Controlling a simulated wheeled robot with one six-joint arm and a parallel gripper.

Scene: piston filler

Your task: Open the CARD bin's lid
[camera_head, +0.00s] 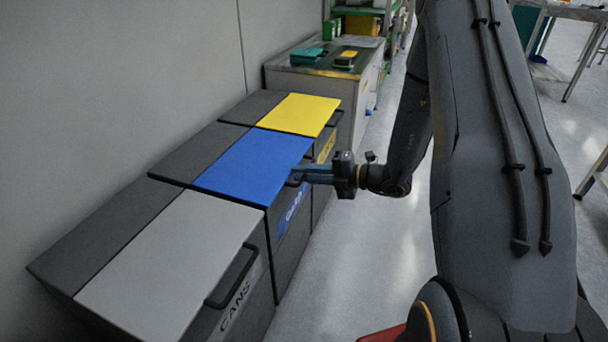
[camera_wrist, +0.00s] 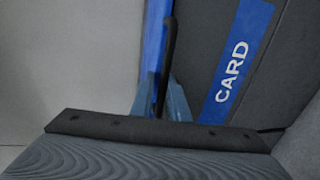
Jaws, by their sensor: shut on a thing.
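The CARD bin is the middle one in the row, with a blue lid (camera_head: 255,165) lying flat and closed. Its blue label with the word CARD (camera_wrist: 231,71) shows on the bin's front in the wrist view. My gripper (camera_head: 300,175) is at the front edge of the blue lid. In the wrist view my gripper (camera_wrist: 160,102) has its blue fingers on either side of a dark handle bar (camera_wrist: 168,50) and is shut on it. The head view hides most of this handle behind my gripper.
The CANS bin (camera_head: 170,262) with a grey lid and dark handle stands nearest. A bin with a yellow lid (camera_head: 300,114) stands beyond the blue one. A cabinet (camera_head: 345,82) with items on top is further back. Floor (camera_head: 345,270) in front of the bins is clear.

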